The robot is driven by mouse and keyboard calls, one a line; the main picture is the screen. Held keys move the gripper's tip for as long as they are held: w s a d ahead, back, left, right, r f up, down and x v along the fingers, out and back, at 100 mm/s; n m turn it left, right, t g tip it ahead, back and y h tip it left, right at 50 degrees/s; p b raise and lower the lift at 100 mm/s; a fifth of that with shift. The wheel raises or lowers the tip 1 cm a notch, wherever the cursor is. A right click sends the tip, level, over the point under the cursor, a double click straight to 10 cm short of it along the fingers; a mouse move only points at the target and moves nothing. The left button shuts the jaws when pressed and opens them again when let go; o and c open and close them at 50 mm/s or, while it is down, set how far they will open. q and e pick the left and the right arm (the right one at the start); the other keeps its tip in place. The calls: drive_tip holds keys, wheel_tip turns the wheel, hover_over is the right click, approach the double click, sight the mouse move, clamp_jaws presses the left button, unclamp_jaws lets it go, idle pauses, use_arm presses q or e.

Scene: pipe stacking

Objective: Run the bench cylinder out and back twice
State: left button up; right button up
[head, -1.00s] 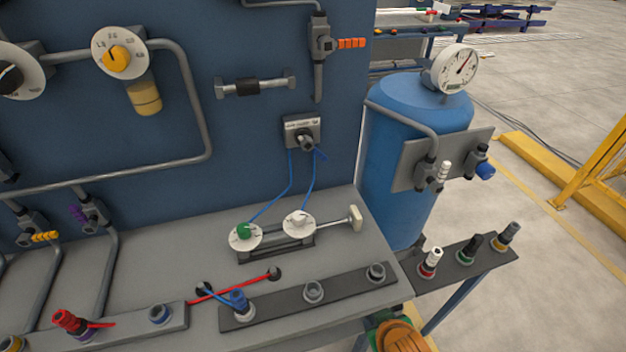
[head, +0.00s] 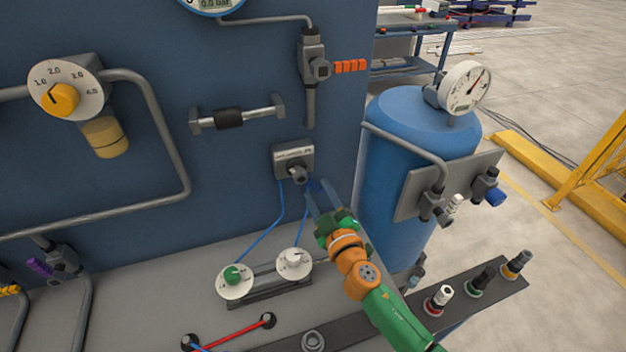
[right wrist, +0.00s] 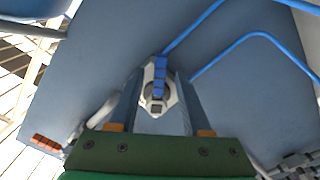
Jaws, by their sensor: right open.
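The bench cylinder (head: 268,286) lies on the bench, with a green knob dial (head: 234,279) and a white knob dial (head: 293,262) over it. Its rod end is hidden behind my right arm. The hand valve (head: 294,161) is on the blue panel above, with two blue tubes running down from it. My right gripper (head: 319,192) is open just below and right of the valve. In the right wrist view, the valve's blue ribbed lever (right wrist: 160,75) shows between the open fingers; I cannot tell if they touch it. My left gripper is out of view.
A blue tank (head: 411,150) with a gauge (head: 464,88) stands right of the panel. A yellow-knobbed regulator (head: 64,97) and grey pipes stand out from the panel at left. A dark strip with fittings (head: 440,299) runs along the bench's right end.

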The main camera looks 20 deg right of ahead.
sight(316, 189)
drive_tip(key=shift+w+a+r, duration=0.1)
drive_tip(key=shift+w+r, duration=0.05)
drive_tip(key=shift+w, duration=0.8)
drive_tip(key=shift+w+f, duration=0.2)
drive_tip(key=shift+w, duration=0.4)
drive_tip(key=shift+s+r, duration=0.1)
drive_tip(key=shift+s, duration=0.05)
clamp_jaws()
